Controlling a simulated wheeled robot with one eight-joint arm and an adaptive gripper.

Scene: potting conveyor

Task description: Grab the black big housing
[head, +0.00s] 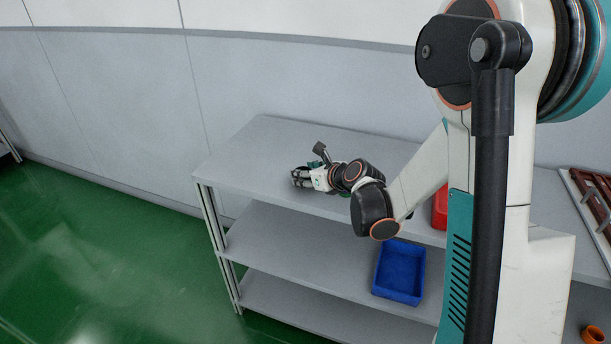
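My gripper (301,178) is at the end of my arm, over the top shelf of the grey rack, pointing left. It is small and dark in this view, and I cannot tell whether its fingers are open or shut, or whether anything is between them. I cannot make out a black big housing anywhere in the head view. My arm covers part of the rack's right side.
The grey rack (262,150) has a mostly bare top and lower shelves. A blue bin (399,272) sits on a lower shelf. A red bin (440,208) is partly hidden behind my arm. A rack of brown-red parts (590,200) is at right. An orange ring-like part (593,335) lies lower right. Green floor is clear at left.

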